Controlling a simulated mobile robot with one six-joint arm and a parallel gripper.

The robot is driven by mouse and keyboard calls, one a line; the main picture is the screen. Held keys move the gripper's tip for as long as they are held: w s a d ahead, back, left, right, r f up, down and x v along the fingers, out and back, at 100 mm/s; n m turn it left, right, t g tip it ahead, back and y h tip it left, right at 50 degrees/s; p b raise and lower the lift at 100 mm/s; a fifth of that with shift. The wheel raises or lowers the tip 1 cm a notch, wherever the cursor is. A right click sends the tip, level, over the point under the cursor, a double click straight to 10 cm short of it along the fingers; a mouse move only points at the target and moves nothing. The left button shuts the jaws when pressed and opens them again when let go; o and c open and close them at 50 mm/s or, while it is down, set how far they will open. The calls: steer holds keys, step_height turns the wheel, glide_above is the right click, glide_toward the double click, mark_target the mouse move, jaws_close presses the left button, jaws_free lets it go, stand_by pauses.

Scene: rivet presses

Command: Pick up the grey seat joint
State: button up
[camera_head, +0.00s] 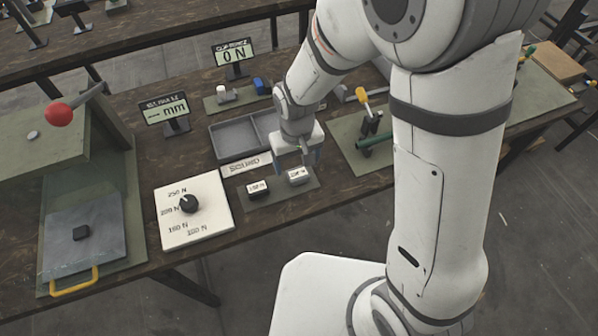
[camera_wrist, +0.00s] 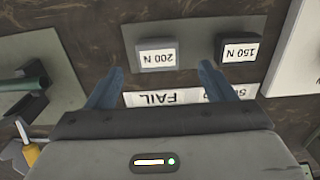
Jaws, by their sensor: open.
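A small grey block (camera_head: 299,176) with a white label stands on a grey-green mat (camera_head: 272,203) at the front of the bench; it looks like the grey seat joint. In the wrist view this grey block (camera_wrist: 157,54) reads 200 N upside down. A darker block (camera_head: 258,188) stands to its left on the same mat; its label reads 150 N in the wrist view (camera_wrist: 240,50). My gripper (camera_head: 299,163) is open and empty just above and behind the grey block. In the wrist view its blue fingers (camera_wrist: 160,70) are spread, with the grey block between and beyond their tips.
A grey divided tray (camera_head: 233,139) lies behind. A white dial board (camera_head: 192,210) is left of the mat. A green mat (camera_head: 350,140) with a dark green tube (camera_head: 375,141) is right. A press with a red lever knob (camera_head: 58,114) stands far left.

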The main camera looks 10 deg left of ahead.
mark_target(298, 173)
steer(key=shift+w+f+p, duration=0.2)
steer(key=shift+f+p, duration=0.45)
steer(key=shift+f, duration=2)
steer(key=shift+c, duration=0.6)
steer(key=c, duration=0.9)
steer(key=shift+c, duration=0.2)
